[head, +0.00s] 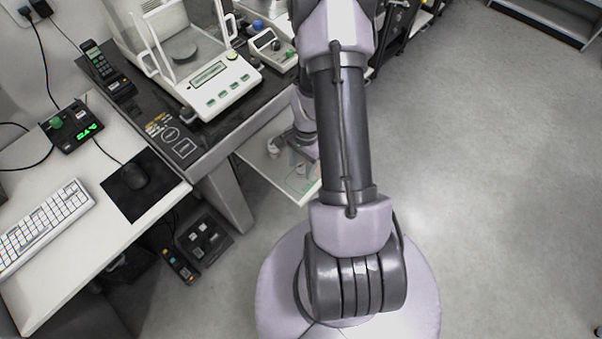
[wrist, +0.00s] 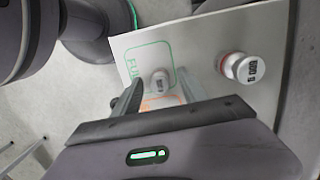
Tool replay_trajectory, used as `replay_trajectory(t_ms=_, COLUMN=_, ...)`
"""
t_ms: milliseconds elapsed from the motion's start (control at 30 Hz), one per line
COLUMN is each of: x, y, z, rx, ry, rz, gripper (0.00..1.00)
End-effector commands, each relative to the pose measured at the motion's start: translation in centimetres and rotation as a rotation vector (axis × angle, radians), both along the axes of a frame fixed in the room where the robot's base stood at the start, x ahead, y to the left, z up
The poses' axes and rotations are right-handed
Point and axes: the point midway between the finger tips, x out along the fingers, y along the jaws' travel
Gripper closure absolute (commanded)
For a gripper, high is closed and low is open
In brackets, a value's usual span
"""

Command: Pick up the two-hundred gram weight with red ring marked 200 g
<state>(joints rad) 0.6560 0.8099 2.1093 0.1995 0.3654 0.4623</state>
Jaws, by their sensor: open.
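A white-capped silver weight with a red ring (wrist: 242,67) lies or stands on the white board at right in the wrist view; its dark label is too small to read surely. A smaller-looking grey weight (wrist: 160,80) is on the board within a green printed outline, seen between my fingertips. My gripper (wrist: 161,76) is open and empty above the board, with the red-ringed weight outside its right finger. In the head view two small weights (head: 273,149) (head: 300,169) show on the board, partly near my gripper (head: 299,141).
The white board (head: 255,152) has green and orange printed outlines. A dark table with a balance (head: 222,88) and a small scale (head: 270,45) stands beside it. A white desk with keyboard (head: 45,225) is at left. Open floor lies at right.

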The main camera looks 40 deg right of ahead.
Motion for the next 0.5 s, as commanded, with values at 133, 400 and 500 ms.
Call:
replay_trajectory(t_ms=133, x=0.0, y=0.09, z=-0.62, rx=0.0, ry=0.0, rz=0.0, gripper=0.5)
replay_trajectory(t_ms=400, x=-0.01, y=0.08, z=-0.51, rx=0.0, ry=0.0, rz=0.0, gripper=0.87)
replay_trajectory(t_ms=500, x=-0.01, y=0.08, z=-0.52, rx=0.0, ry=0.0, rz=0.0, gripper=1.0)
